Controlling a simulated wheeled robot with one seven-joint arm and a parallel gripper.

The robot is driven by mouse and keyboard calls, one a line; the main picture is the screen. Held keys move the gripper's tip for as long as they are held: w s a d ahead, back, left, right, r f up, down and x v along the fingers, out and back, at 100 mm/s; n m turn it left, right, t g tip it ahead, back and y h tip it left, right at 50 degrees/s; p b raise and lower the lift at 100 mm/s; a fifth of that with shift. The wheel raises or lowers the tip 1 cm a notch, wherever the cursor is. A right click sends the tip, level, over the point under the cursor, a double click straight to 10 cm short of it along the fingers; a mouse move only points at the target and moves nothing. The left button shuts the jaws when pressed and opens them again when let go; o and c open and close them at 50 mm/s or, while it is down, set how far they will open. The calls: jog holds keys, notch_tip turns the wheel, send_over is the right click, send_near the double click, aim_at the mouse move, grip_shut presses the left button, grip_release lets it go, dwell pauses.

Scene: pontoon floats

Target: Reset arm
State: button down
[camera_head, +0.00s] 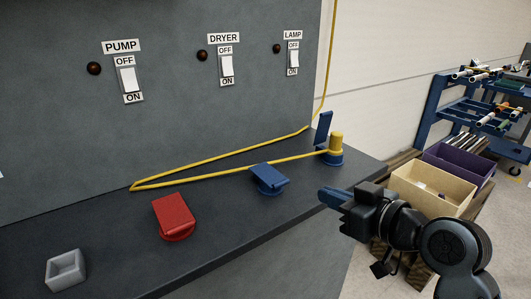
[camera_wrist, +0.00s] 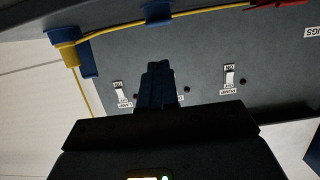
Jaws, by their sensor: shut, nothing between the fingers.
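My gripper (camera_head: 331,198) is at the right of the head view, just off the ledge's front right edge. Its blue fingers are shut with nothing between them. In the wrist view, which looks upside down, the closed fingers (camera_wrist: 158,72) point toward the grey panel. No object touches the gripper. My arm runs from the gripper to the lower right of the head view.
The panel (camera_head: 180,120) has three switches. Bins (camera_head: 432,188) and a rack stand right.

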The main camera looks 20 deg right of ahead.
jog(key=s+f+m+h, duration=0.2)
jog(key=s+f, duration=0.4)
jog(key=s, duration=0.3)
jog(key=s+f+m+h, duration=0.2)
jog(key=s+f, duration=0.4)
jog(key=s, duration=0.3)
jog(key=a+f+v, duration=0.1)
jog(key=a+v, duration=0.1)
jog(key=v, duration=0.8)
jog(key=s+a+f+v, duration=0.1)
jog(key=a+v, duration=0.1)
jog(key=v, duration=0.9)
jog(key=shift+f+t+h, duration=0.15)
jog(key=shift+t+h, duration=0.15)
